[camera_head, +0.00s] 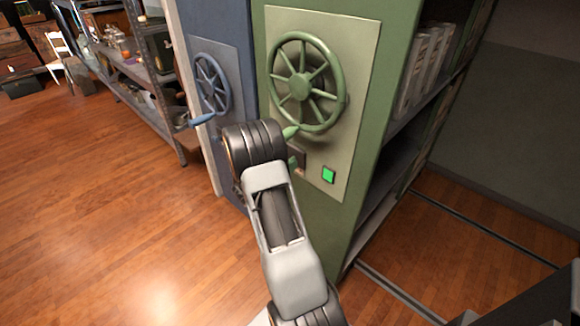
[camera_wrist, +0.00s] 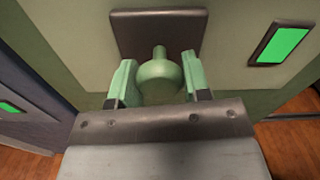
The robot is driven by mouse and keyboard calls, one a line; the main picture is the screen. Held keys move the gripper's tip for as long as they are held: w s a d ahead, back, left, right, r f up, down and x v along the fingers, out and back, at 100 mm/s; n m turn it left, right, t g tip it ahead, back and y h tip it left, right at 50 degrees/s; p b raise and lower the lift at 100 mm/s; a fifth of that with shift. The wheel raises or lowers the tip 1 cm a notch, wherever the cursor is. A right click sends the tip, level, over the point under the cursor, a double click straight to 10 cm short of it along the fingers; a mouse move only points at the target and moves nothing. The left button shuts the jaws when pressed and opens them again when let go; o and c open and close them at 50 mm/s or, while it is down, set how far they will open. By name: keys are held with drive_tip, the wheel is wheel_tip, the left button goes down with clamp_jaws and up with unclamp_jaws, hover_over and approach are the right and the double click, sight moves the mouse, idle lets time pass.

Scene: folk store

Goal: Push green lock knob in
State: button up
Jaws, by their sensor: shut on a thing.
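In the wrist view the green lock knob (camera_wrist: 160,80) has a round head on a short stem. The stem comes out of a dark rectangular plate (camera_wrist: 128,30) on the pale green panel. My gripper (camera_wrist: 159,66) has its two green fingers on either side of the knob's head and is shut on it. In the head view my arm reaches to the green cabinet's panel, just below the green handwheel (camera_head: 300,86). The wrist of my arm hides most of the knob area there.
A lit green square (camera_head: 328,175) is right of the knob; it also shows in the wrist view (camera_wrist: 280,45). A green handle sticks out from the handwheel close to my wrist. A blue cabinet with a blue handwheel (camera_head: 212,84) stands at left. The wooden floor at left is open.

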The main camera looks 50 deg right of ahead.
drive_tip(key=o, duration=1.3)
drive_tip(key=shift+d, duration=0.15)
drive_tip(key=a, duration=1.4)
